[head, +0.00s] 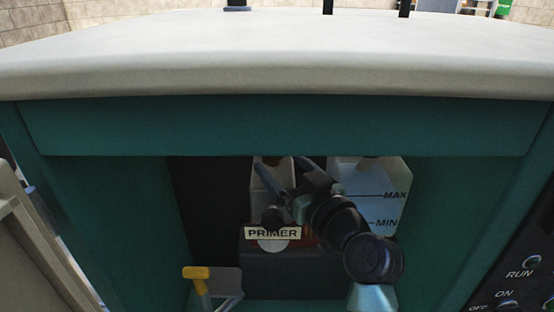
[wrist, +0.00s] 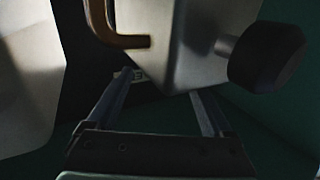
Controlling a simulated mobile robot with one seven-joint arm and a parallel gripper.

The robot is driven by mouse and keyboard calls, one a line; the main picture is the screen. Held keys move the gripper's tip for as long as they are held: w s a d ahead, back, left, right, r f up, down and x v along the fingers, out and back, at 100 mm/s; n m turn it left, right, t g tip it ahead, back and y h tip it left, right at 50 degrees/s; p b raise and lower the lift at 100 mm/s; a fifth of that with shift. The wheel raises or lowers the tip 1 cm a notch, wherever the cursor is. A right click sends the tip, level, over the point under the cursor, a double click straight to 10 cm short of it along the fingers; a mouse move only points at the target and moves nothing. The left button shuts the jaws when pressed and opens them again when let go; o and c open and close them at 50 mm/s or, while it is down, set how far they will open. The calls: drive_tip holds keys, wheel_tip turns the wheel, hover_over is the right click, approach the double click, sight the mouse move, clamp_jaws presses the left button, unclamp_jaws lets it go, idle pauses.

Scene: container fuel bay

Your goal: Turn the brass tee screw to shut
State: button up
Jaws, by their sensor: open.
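A yellow tee-shaped handle (head: 196,272) stands low at the left of the bay opening in the head view. A bent copper-brown pipe (wrist: 130,41) shows at the top of the wrist view. Beside it, a black knob (wrist: 268,58) sits on a short stem from a pale metal block (wrist: 185,50). My gripper (head: 281,168) reaches into the bay near the PRIMER label. In the wrist view, my gripper (wrist: 160,85) is open and empty, its fingers spread below the block.
A tank with MAX and MIN marks (head: 385,190) stands right of my gripper. A PRIMER label (head: 273,233) is left of my wrist. The green housing (head: 290,125) and its pale top (head: 280,65) overhang the opening. A RUN/ON/OFF panel (head: 515,285) is at lower right.

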drive_tip(key=shift+x, duration=1.25)
clamp_jaws()
